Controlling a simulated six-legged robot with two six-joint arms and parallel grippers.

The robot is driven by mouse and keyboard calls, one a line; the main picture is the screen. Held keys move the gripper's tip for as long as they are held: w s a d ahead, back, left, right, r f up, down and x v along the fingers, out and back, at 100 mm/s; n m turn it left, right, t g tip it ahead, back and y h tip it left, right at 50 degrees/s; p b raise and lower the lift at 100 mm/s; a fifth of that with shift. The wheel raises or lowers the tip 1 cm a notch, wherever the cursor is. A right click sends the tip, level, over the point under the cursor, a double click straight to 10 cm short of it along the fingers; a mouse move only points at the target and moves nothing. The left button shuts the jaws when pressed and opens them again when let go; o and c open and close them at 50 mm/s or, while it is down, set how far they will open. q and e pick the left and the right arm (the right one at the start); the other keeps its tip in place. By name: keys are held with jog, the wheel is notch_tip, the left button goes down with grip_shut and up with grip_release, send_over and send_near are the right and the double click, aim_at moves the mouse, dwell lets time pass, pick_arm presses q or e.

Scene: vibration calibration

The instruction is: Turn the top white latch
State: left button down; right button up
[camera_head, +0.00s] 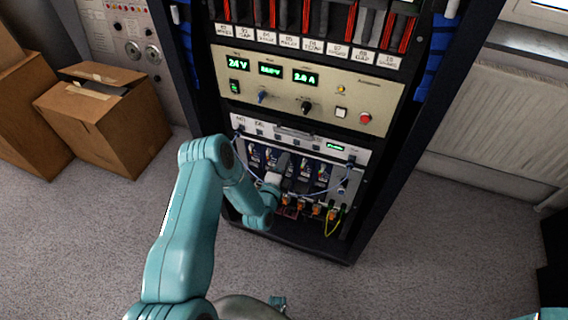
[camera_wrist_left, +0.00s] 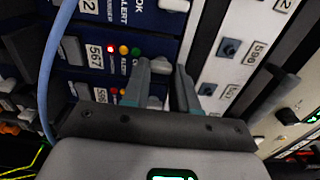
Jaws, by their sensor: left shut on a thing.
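My left gripper (camera_wrist_left: 164,82) reaches the lower part of the rack, at a row of dark blue modules (camera_wrist_left: 90,55). In the left wrist view its two grey fingers are closed around a small white latch (camera_wrist_left: 160,66), partly hidden between them. Another white latch (camera_wrist_left: 175,5) shows at the top edge of that view. In the head view the left arm (camera_head: 188,230) comes in from below and its wrist covers part of the modules (camera_head: 322,174). The fingertips are too small there to make out. My right gripper is not in view.
A blue cable (camera_wrist_left: 55,60) passes close to the left of the gripper. Above the modules is a cream panel (camera_head: 330,98) with green displays, knobs and a red button. Orange plugs (camera_head: 317,211) and a yellow-green cable (camera_head: 334,222) sit below.

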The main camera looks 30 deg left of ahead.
pick_arm(q)
jog(key=c, duration=0.9)
grip_release()
jog(key=p+v, duration=0.3)
jog(key=v, duration=1.3)
jog(key=shift+s, duration=0.2)
